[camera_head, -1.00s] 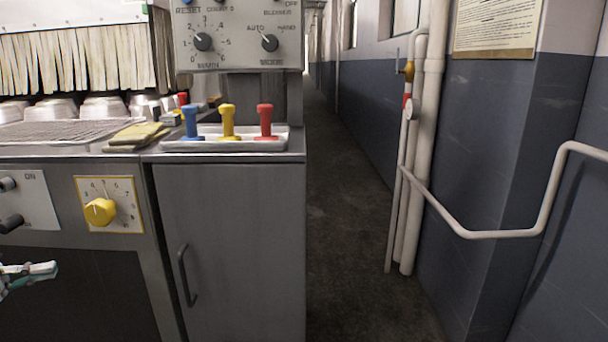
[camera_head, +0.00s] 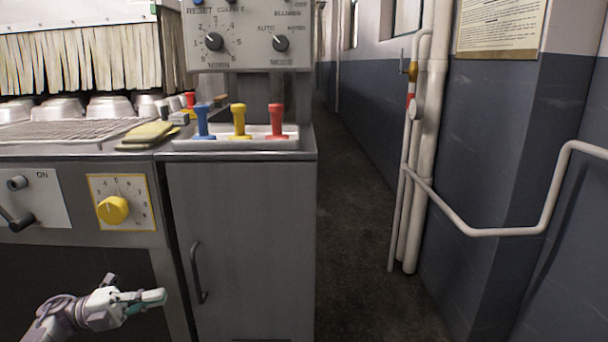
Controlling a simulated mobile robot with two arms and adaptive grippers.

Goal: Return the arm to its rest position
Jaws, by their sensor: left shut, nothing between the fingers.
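My left gripper (camera_head: 150,298) shows at the lower left, pointing right, with its light fingers closed together and nothing between them. Its arm comes in from the lower left corner. It hangs in front of the machine's dark lower front, left of the grey cabinet door (camera_head: 245,250) and below the yellow knob (camera_head: 113,210). My right gripper is out of view.
The machine counter holds a tray (camera_head: 240,145) with blue, yellow and red handles. Several metal pans (camera_head: 60,108) stand behind a wire rack at the left. A corridor floor (camera_head: 365,230) is clear to the right, bordered by white pipes (camera_head: 425,150) and a handrail (camera_head: 480,232).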

